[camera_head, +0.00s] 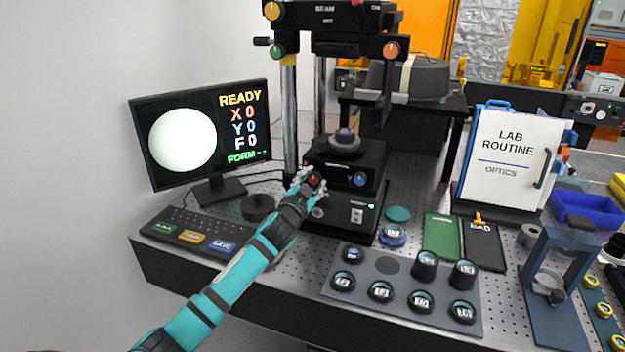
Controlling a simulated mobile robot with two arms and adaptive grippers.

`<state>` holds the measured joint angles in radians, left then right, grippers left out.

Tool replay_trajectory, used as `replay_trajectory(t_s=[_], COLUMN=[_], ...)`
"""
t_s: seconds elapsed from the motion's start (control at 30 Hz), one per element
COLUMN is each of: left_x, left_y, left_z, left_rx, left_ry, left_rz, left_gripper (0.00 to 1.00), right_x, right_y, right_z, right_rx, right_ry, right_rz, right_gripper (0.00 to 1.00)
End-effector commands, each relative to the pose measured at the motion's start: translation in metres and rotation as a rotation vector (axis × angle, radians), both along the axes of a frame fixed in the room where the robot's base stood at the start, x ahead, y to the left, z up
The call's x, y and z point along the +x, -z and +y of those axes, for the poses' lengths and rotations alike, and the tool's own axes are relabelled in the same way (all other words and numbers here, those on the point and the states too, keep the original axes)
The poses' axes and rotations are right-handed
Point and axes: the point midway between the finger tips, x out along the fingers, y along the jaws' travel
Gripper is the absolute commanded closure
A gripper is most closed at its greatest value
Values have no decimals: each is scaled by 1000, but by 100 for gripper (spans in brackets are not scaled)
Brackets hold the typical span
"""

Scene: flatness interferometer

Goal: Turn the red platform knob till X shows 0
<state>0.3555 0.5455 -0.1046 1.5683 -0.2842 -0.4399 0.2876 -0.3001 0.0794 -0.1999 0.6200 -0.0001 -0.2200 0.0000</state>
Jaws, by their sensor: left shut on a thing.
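The red platform knob (314,180) is on the front of the black platform (345,160), left of the blue knob (360,180). My left gripper (311,182) is shut on the red knob, and its fingers hide part of it. The monitor (203,136) at the left shows READY, X 0 in red, Y 0 in blue, F 0 in white and FORM in green with dashes. A plain white disc fills the left half of its screen. My right gripper is not in view.
A keyboard (190,228) and a round black puck (258,207) lie left of the instrument. A grey tray (388,310) with several dark round pieces is in front. A LAB ROUTINE sign (506,160) stands at the right, behind green and black booklets.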

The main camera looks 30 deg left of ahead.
Motion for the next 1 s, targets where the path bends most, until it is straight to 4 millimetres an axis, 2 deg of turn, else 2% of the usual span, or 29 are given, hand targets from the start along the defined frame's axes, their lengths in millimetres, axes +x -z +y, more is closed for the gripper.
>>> replay_trajectory(t_s=[0.33, 0.87, 0.9, 1.0], left_x=[0, 0, 0, 0], left_y=[-1, -1, -1, 0], left_z=[0, 0, -1, 0], left_rx=[138, 161, 161, 160], left_ry=[1, 1, 1, 1], left_rz=[32, 37, 37, 37], left_gripper=[98, 98, 62, 49], right_x=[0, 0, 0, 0], right_y=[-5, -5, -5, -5], right_z=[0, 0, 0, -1], right_rx=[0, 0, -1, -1], right_ry=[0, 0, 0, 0], right_rz=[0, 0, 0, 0], right_gripper=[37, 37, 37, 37])
